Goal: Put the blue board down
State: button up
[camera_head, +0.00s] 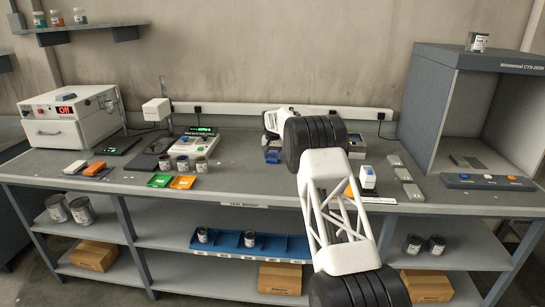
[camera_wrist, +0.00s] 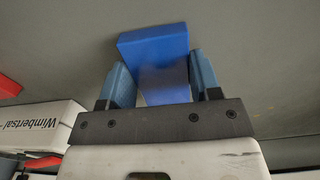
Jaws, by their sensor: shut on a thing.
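The blue board (camera_wrist: 158,58) is a flat, bright blue block in the wrist view. My gripper (camera_wrist: 160,82) is shut on it, with one blue-grey finger on each side, and the board sticks out past the fingertips. In the head view my gripper (camera_head: 272,156) is over the back middle of the grey workbench (camera_head: 235,182), pointing down. There the board is mostly hidden or too small to tell apart from the blue fingers. I cannot tell whether it touches the bench top.
Left of my gripper are dark paint cans (camera_head: 201,164), a green tray (camera_head: 160,181), an orange tray (camera_head: 183,182) and a bench instrument (camera_head: 195,146). Bare bench lies in front of my gripper.

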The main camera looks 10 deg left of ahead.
aim_at(273, 156)
jog(key=shift+f, duration=0.1)
jog(key=o, duration=1)
notch_tip(273, 156, up, 12)
dwell(0.4)
dwell(0.4)
dwell(0.3)
